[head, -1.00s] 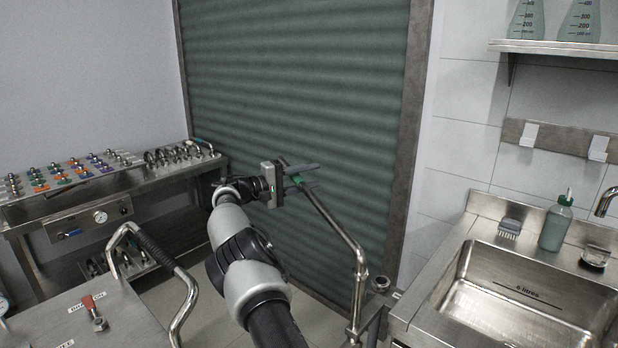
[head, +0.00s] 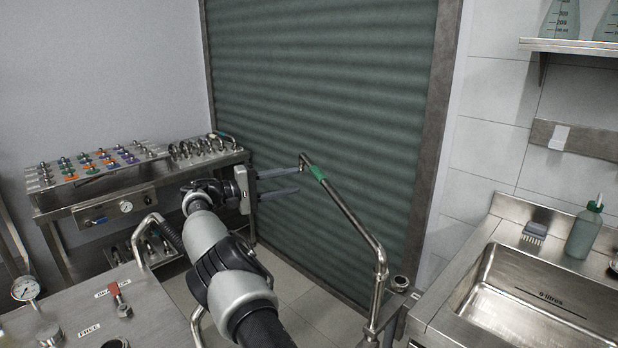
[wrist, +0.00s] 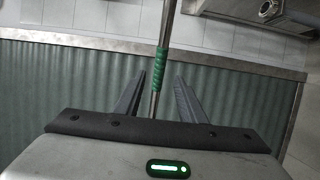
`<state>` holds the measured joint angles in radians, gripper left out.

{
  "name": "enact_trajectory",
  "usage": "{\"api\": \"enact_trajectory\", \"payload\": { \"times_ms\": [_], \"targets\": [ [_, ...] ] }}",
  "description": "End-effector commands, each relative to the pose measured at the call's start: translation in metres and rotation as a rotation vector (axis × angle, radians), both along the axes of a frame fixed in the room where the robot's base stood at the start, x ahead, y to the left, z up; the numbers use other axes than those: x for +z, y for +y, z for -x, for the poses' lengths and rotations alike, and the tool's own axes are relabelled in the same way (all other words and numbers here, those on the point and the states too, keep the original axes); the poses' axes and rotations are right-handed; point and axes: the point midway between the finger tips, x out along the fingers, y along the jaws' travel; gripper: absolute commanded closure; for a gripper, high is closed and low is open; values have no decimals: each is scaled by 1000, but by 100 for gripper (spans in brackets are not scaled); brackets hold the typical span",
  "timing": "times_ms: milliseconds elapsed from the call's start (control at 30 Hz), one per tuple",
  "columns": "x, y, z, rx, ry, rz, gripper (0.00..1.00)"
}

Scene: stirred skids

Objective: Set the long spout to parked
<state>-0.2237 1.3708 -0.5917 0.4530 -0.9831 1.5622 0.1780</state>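The long spout (head: 347,210) is a bent metal pipe. It rises from its upright beside the sink and slants up and left in front of the green shutter. A green sleeve (head: 317,173) sits near its upper end. My gripper (head: 299,180) is open and empty, just left of that end, its two grey fingers pointing towards it. In the wrist view the spout's green sleeve (wrist: 162,63) appears between and just beyond the open fingertips (wrist: 167,75). I see no contact between fingers and pipe.
A ribbed green shutter (head: 330,80) stands behind the spout. A steel sink (head: 530,290) is at right, with a brush (head: 535,233) and bottle (head: 584,232). A bench with coloured fittings (head: 95,165) stands at left. A metal cart top (head: 75,305) is at front left.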

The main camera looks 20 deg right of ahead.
Motion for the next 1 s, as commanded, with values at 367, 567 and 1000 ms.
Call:
{"api": "enact_trajectory", "payload": {
  "times_ms": [367, 567, 1000],
  "targets": [
    [0, 35, 0, 0, 1, 0, 63],
    [0, 36, 0, 0, 1, -1, 63],
    [40, 27, -91, 460, -132, 179, 100]
  ]
}}
